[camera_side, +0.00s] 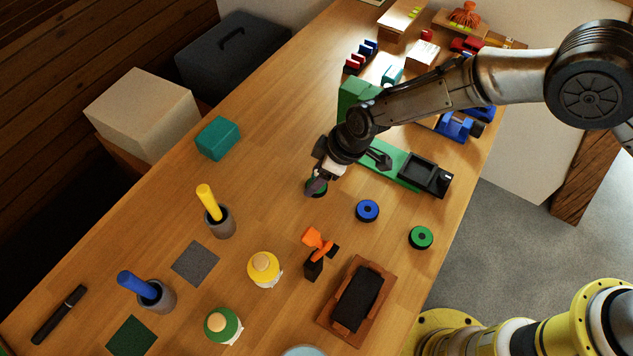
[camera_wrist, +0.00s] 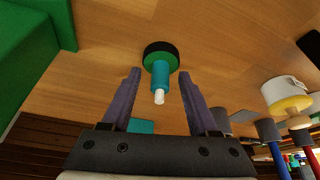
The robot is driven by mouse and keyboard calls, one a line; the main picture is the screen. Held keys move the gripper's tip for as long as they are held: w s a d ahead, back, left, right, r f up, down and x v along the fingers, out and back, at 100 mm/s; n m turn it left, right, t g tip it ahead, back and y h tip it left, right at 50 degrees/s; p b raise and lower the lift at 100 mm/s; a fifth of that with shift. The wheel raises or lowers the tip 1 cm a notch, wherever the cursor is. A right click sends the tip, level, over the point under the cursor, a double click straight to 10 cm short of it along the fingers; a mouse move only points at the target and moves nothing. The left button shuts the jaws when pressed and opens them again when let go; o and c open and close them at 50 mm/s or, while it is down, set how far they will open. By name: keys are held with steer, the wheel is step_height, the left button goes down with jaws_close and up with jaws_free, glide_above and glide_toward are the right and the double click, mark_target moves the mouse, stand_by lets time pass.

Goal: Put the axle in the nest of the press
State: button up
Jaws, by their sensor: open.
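A teal axle with a white tip (camera_wrist: 160,76) stands in a black and green disc (camera_wrist: 160,55) in the wrist view. My gripper (camera_wrist: 160,74) is open, its two purple-grey fingers on either side of the axle with gaps. In the side view my gripper (camera_side: 319,180) is low over the table, above the dark green disc (camera_side: 317,190); it hides most of the axle there. What looks like the press is a green base (camera_side: 397,168) with black parts, just right of my gripper. Its nest may be the black square frame (camera_side: 419,167); I cannot tell for sure.
A green block (camera_side: 352,95) stands behind my gripper. A blue wheel (camera_side: 367,210) and a green wheel (camera_side: 421,237) lie in front of the press. An orange-and-black tool (camera_side: 315,248) and a wooden tray (camera_side: 350,303) are nearer.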

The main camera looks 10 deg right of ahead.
jaws_close()
steer(key=shift+r, duration=0.1)
stand_by(0.3)
